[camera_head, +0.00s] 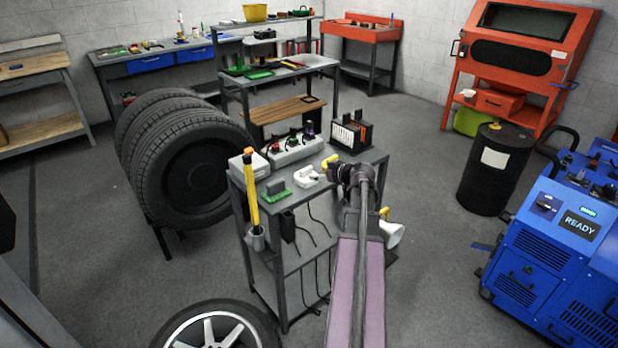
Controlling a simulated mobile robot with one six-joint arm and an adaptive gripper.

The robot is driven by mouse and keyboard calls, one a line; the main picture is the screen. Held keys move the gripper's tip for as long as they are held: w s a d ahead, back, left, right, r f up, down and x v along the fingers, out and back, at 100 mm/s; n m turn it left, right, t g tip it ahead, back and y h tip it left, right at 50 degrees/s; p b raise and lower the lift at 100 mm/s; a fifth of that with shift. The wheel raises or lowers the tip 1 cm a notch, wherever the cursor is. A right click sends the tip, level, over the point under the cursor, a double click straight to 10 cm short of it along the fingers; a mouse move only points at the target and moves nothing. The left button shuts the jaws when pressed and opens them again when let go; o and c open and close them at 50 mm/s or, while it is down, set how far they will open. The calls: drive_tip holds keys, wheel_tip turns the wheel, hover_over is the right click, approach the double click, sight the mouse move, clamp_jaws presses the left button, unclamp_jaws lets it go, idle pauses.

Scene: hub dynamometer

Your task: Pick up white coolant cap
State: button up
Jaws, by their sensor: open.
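A small white piece (307,175) with a rounded shape lies on the top of the grey cart (380,158); it looks like the white coolant cap, but it is too small to be sure. My arm reaches up from the bottom of the view, and my gripper (348,172) is over the right part of the cart top, to the right of the white piece and apart from it. My gripper is open; its fingers are small and partly hidden by my own wrist. I see nothing held in it.
On the cart stand a green block (277,190), a grey charger strip (296,150), a black rack (350,132) and a yellow piece (329,162). A white funnel-like cone (393,234) hangs at the right side. Tyres (180,155) stand left; a black drum (494,175) stands right.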

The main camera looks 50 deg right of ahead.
drive_tip(key=d, duration=0.1)
drive_tip(key=s, duration=0.1)
drive_tip(key=d, duration=0.1)
drive_tip(key=shift+s+d+r+t+h, duration=0.2)
drive_tip(key=shift+s+d+t+h, duration=0.1)
drive_tip(key=shift+d+h, duration=0.1)
drive_tip(key=shift+w+f, duration=0.1)
drive_tip(key=shift+w, duration=0.05)
drive_tip(key=b, duration=0.3)
approach(305, 168)
drive_tip(key=x, duration=0.3)
drive_tip(key=shift+w+d, duration=0.2)
drive_tip(key=shift+w, duration=0.05)
drive_tip(key=shift+w+f, duration=0.2)
drive_tip(key=shift+w, duration=0.35)
